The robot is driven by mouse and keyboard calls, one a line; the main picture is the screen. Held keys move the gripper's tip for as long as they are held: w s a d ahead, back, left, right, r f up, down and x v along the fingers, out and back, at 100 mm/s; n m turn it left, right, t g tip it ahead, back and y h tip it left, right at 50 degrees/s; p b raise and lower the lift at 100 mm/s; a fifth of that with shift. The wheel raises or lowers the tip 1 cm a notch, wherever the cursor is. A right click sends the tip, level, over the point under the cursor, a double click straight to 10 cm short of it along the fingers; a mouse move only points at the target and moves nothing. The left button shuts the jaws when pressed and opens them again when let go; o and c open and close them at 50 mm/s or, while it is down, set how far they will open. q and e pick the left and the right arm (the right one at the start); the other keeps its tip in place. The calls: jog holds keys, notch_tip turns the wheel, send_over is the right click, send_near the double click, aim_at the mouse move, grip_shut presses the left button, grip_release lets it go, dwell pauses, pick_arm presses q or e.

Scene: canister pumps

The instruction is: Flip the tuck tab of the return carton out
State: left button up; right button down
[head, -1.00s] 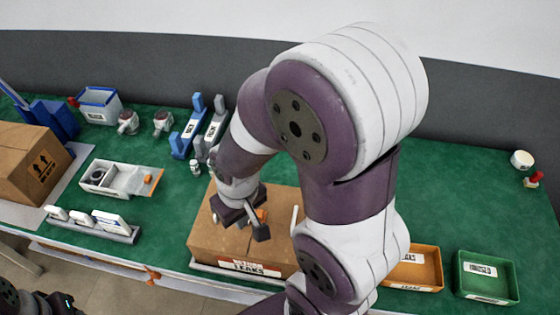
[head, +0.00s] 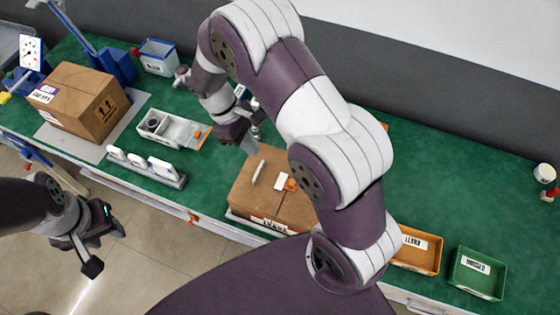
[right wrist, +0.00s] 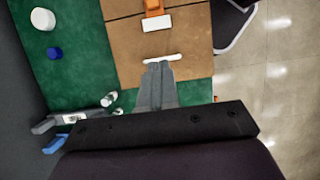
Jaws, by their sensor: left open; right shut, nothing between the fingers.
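A brown carton (head: 275,212), which I take for the return carton, sits at the table's front edge with a red and white label on its front. A white strip (head: 258,173) and an orange piece (head: 291,185) with a white patch lie on its top. I cannot tell which part is the tuck tab. My right gripper (head: 254,149) is shut and empty at the carton's back left edge. In the right wrist view its fingertips (right wrist: 158,66) are close to the white strip (right wrist: 162,58); contact is unclear. My left gripper (head: 105,248) is open, over the floor in front of the table.
Another carton (head: 88,112) with arrow marks stands at the far left. A grey tray (head: 185,133) and a rack of white parts (head: 150,172) lie between the cartons. Orange (head: 428,263) and green (head: 470,290) bins stand right.

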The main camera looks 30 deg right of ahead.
aim_at(286, 184)
jog(key=b+x, duration=0.2)
jog(key=x, duration=0.1)
jog(key=shift+s+d+f, duration=0.1)
jog(key=shift+f, duration=0.15)
jog(key=p+x, duration=0.2)
jog(key=x, duration=0.4)
jog(key=shift+s+d+f, duration=0.2)
jog(key=shift+d+f, duration=0.05)
jog(key=shift+f, duration=0.1)
jog(key=shift+s+d+r+p, duration=0.15)
jog(key=shift+s+d+p, duration=0.55)
jog(key=shift+s+d, duration=0.5)
jog(key=shift+s, duration=0.3)
jog(key=shift+w, duration=0.1)
